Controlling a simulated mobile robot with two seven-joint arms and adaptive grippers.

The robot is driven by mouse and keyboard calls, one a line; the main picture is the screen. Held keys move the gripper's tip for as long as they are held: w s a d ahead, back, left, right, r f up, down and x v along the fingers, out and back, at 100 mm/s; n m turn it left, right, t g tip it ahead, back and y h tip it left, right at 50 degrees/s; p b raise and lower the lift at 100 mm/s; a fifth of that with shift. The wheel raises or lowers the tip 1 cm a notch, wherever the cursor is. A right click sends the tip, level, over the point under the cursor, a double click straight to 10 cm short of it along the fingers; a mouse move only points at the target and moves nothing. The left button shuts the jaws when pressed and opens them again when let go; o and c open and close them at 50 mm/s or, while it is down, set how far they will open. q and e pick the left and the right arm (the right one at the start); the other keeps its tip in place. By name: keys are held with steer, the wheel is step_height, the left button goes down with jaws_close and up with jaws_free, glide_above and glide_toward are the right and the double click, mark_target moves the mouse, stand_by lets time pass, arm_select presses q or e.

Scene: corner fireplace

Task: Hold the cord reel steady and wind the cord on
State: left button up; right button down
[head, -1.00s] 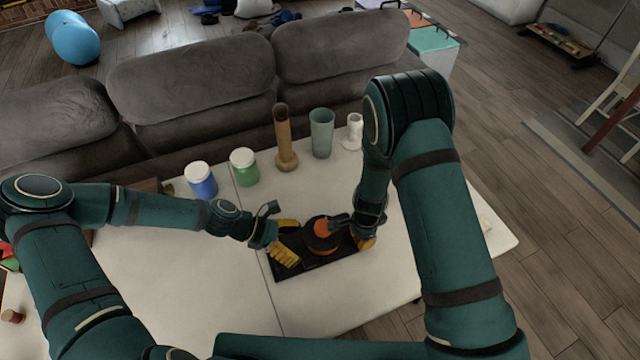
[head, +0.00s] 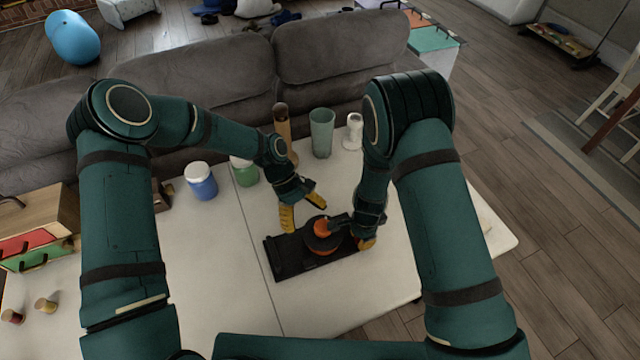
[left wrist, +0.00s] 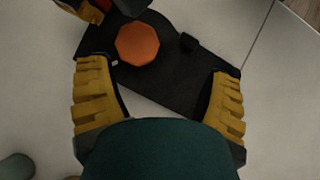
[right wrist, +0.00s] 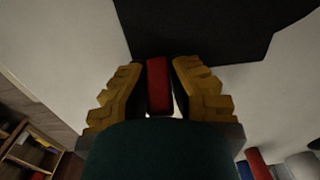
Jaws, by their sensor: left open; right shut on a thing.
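The cord reel (head: 322,245) is a dark round piece with an orange hub, on a black base board (head: 289,264) on the white table. In the left wrist view the hub is an orange many-sided knob (left wrist: 137,44). My left gripper (head: 303,214) is open and empty, above the table just behind the board and reel; its fingers spread wide in the left wrist view. My right gripper (head: 362,240) is at the reel's right side, shut on a red grip (right wrist: 158,86) that shows between its yellow fingers. I cannot make out the cord.
Behind the reel stand a blue jar (head: 202,184), a green jar (head: 245,174) partly hidden by my left arm, a brown bottle-shaped thing (head: 282,126), a grey-green tumbler (head: 321,133) and a white holder (head: 353,132). A grey sofa (head: 200,85) borders the table.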

arm_select(q)
steer(key=w+d+r+m+y, duration=0.3)
steer(key=w+r+m+y, duration=0.1)
steer(key=r+m, duration=0.2)
steer(key=shift+d+r+m+t, duration=0.3)
steer(key=shift+r+m, duration=0.1)
steer(key=shift+r, duration=0.5)
steer(key=shift+w, duration=0.1)
arm_select(e)
steer(key=c, duration=1)
jaws_free()
steer(key=o, duration=0.7)
